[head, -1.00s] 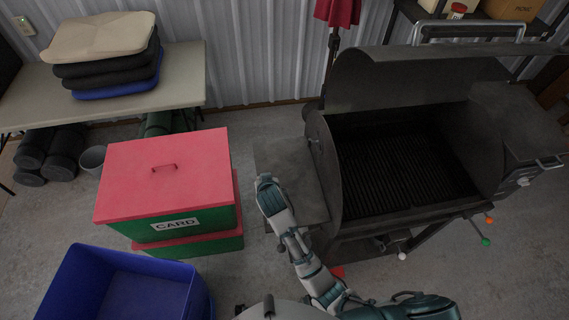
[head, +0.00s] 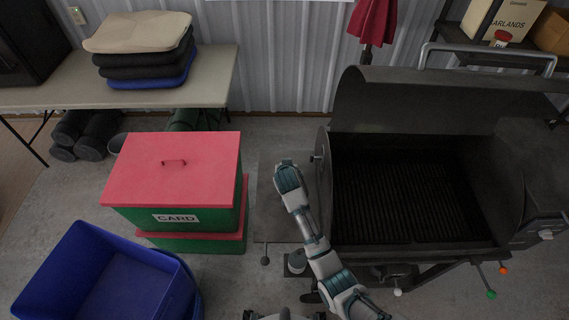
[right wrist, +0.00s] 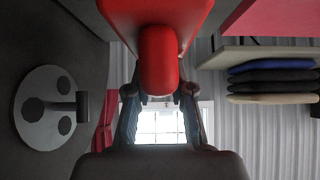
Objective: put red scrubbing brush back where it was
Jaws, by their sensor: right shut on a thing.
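My right arm comes up from the bottom of the head view, and its far end with the right gripper (head: 287,170) is over the grill's dark side shelf (head: 272,218). In the right wrist view, the right gripper (right wrist: 160,95) is shut on the red scrubbing brush (right wrist: 157,62). The brush sits between the two fingers, with its wider red part toward the top edge. In the head view the brush is hidden by the arm. Whether it touches the shelf cannot be told. My left gripper is not in view.
The open grill (head: 400,200) stands right of the arm; its round vent (right wrist: 45,107) is close by in the wrist view. Red-lidded bins (head: 172,172), a blue bin (head: 100,275) and a table with cushions (head: 215,85) are left. A folded red umbrella (head: 373,20) hangs behind.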

